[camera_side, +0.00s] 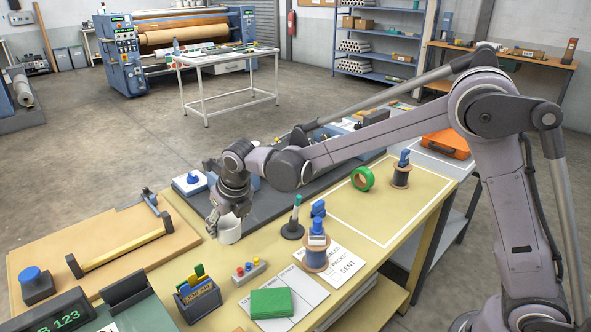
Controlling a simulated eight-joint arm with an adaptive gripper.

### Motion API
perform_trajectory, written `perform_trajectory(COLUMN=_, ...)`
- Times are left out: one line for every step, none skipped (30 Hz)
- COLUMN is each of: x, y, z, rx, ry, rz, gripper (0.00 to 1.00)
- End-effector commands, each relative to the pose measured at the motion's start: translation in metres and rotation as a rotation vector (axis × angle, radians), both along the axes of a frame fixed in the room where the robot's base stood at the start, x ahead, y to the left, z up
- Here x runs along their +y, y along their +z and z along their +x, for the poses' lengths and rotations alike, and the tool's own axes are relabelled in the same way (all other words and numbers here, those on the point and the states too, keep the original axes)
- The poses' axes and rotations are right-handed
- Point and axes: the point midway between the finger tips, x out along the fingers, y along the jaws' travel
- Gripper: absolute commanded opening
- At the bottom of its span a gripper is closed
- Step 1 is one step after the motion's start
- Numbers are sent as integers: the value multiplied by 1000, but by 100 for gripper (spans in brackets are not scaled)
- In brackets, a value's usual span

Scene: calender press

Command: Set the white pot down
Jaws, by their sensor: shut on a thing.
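The white pot (229,231) is a small white cylinder at the middle left of the yellow table (408,208). My gripper (226,212) points down over it and is shut on it, covering its upper part. The pot looks upright. I cannot tell whether its base touches the table or hangs just above it.
A pen in a black stand (292,229) and a blue-topped spool (316,250) stand to the right. A button strip (249,270), a card holder (198,298) and a green pad (276,303) lie in front. A white-outlined area (385,213) at right is mostly clear.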

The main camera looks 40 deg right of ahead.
Motion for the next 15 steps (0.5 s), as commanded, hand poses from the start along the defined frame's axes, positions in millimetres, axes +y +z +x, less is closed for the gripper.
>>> perform_trajectory(x=12, y=-7, z=1, rx=0, ry=5, rz=-1, gripper=24)
perform_trajectory(x=18, y=-10, z=2, rx=0, ry=4, rz=-1, gripper=24)
perform_trajectory(x=25, y=-15, z=4, rx=0, ry=4, rz=-1, gripper=24)
perform_trajectory(x=31, y=-18, z=4, rx=0, ry=4, rz=-2, gripper=24)
perform_trajectory(x=37, y=-22, z=5, rx=0, ry=4, rz=-1, gripper=24)
perform_trajectory(x=44, y=-26, z=6, rx=0, ry=4, rz=-1, gripper=24)
perform_trajectory(x=50, y=-30, z=7, rx=0, ry=3, rz=0, gripper=24)
perform_trajectory(x=55, y=-33, z=7, rx=-1, ry=3, rz=0, gripper=24)
perform_trajectory(x=60, y=-36, z=9, rx=-1, ry=3, rz=0, gripper=24)
perform_trajectory(x=64, y=-38, z=9, rx=-1, ry=2, rz=-1, gripper=24)
perform_trajectory(x=67, y=-40, z=10, rx=-1, ry=1, rz=0, gripper=24)
perform_trajectory(x=70, y=-42, z=10, rx=-1, ry=1, rz=0, gripper=24)
perform_trajectory(x=72, y=-44, z=10, rx=-1, ry=1, rz=0, gripper=24)
perform_trajectory(x=74, y=-44, z=11, rx=-1, ry=1, rz=-1, gripper=24)
perform_trajectory(x=75, y=-46, z=11, rx=-1, ry=1, rz=-1, gripper=24)
